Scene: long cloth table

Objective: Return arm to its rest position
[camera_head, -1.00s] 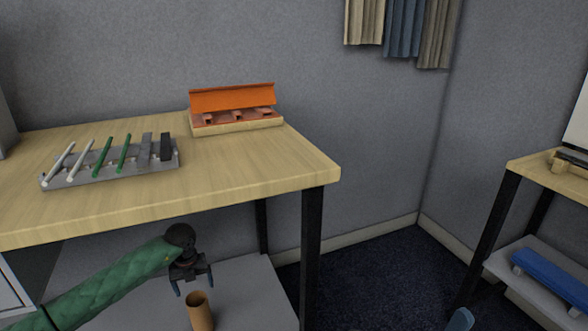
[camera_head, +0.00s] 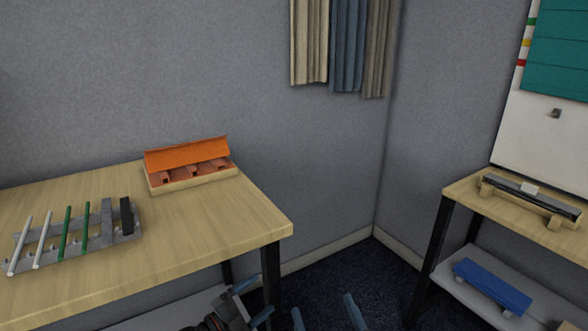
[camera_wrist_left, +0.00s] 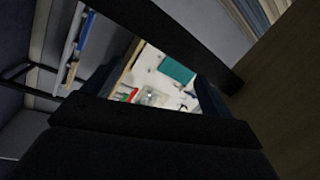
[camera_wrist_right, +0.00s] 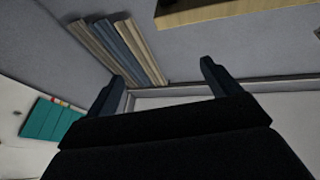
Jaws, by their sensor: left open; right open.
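My left gripper (camera_head: 262,294) is at the bottom of the head view, beside the front right leg of the long table (camera_head: 200,235). Its two fingers are spread and nothing is between them. In the left wrist view its fingers (camera_wrist_left: 155,85) stand apart. My right gripper (camera_head: 325,312) shows only as two blue-grey fingertips at the bottom edge, over the dark carpet. In the right wrist view its fingers (camera_wrist_right: 163,80) are wide apart and empty. Most of both arms is out of the head view.
On the table are a grey rack (camera_head: 95,243) with rods and an open orange box (camera_head: 185,160). A second table (camera_head: 460,190) at right carries a long bar fixture, with a blue block (camera_head: 490,284) on its lower shelf. Carpet lies between the tables.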

